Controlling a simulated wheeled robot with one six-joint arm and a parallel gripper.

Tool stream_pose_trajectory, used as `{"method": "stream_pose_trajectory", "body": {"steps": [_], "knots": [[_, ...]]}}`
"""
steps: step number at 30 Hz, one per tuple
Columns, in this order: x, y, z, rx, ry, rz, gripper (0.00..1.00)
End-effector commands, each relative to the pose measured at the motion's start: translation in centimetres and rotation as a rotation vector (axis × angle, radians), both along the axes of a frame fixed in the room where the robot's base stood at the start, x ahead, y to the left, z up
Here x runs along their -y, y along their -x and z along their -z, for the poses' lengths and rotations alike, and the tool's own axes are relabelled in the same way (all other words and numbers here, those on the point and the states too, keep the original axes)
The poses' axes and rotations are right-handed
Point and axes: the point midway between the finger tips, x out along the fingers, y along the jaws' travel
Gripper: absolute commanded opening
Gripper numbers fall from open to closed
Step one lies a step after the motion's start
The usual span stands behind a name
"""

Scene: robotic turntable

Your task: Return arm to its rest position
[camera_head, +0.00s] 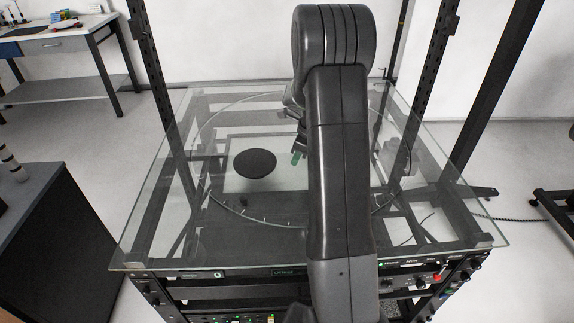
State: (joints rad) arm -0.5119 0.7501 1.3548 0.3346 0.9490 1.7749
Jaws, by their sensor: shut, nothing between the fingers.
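My arm rises from the bottom of the view and reaches out over a square glass table top. My gripper (298,157) shows only in part, to the left of the arm link that hides the rest of it. A small green fingertip points down above the glass. It is shut with nothing in it. A black round disc (255,163) lies left of the gripper, apart from it. A large clear circular turntable (203,135) shows by its rim on the glass top (145,235).
Dark upright posts of the frame (155,75) stand on both sides of the arm. Below the glass are rack units with knobs (420,283). A dark cabinet (60,240) stands at the left. A workbench (60,42) is at the back left.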

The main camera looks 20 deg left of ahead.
Motion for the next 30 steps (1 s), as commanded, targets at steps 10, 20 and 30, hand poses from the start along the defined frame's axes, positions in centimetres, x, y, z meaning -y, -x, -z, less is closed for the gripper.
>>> {"method": "stream_pose_trajectory", "body": {"steps": [10, 20, 30], "knots": [[1.6, -0.2, -5.4, 0.001, 0.001, 0.001, 0.00], [1.8, -0.2, -6.0, -0.001, 0.001, 0.001, 0.00], [1.3, -0.1, -4.1, -0.004, 0.002, 0.000, 0.00]]}}
